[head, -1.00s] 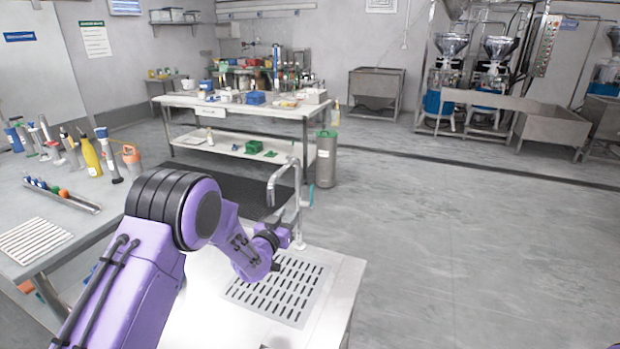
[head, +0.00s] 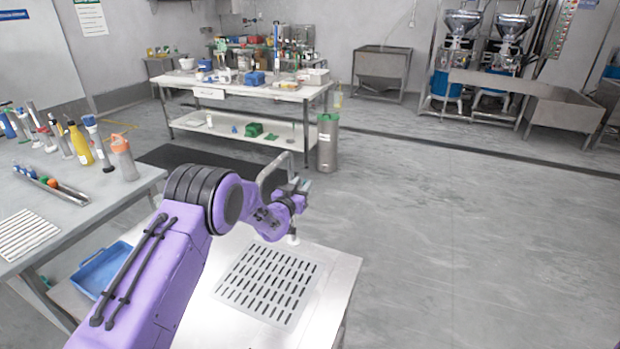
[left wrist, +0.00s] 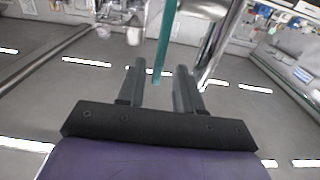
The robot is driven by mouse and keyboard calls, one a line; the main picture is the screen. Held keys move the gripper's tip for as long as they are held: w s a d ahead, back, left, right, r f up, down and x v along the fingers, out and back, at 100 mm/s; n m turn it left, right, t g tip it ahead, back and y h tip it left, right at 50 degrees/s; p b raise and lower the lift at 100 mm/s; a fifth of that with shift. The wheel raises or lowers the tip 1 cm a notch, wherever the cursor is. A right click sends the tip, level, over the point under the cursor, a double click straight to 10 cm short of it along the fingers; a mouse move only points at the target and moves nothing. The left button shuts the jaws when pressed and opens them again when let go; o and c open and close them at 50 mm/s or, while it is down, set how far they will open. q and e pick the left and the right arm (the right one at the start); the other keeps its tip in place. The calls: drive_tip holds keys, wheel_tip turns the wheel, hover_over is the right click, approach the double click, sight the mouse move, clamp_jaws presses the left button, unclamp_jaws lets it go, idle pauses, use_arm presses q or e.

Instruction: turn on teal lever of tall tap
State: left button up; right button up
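The tall tap (head: 266,178) is a grey metal post with a hooked spout, standing at the far side of the white counter. My left gripper (head: 299,185) is beside its upper part in the head view and covers some of it. In the left wrist view, the two dark fingers of my left gripper (left wrist: 159,70) are apart. The thin teal lever (left wrist: 163,42) comes down from the top, and its lower end shows between the fingertips. Contact cannot be told. The shiny tap pipe (left wrist: 219,42) is just right of the right finger. My right gripper is not in view.
A slotted drain plate (head: 268,284) lies in the white counter (head: 340,275) below my arm. A blue tray (head: 98,268) is to the left. A side table (head: 95,205) holds bottles and tools. Open floor lies to the right.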

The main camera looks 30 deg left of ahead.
sight(304, 184)
use_arm(q)
drive_tip(key=w, duration=0.3)
drive_tip(key=shift+w+d, duration=0.1)
drive_tip(key=shift+w, duration=0.2)
drive_tip(key=shift+c, duration=0.3)
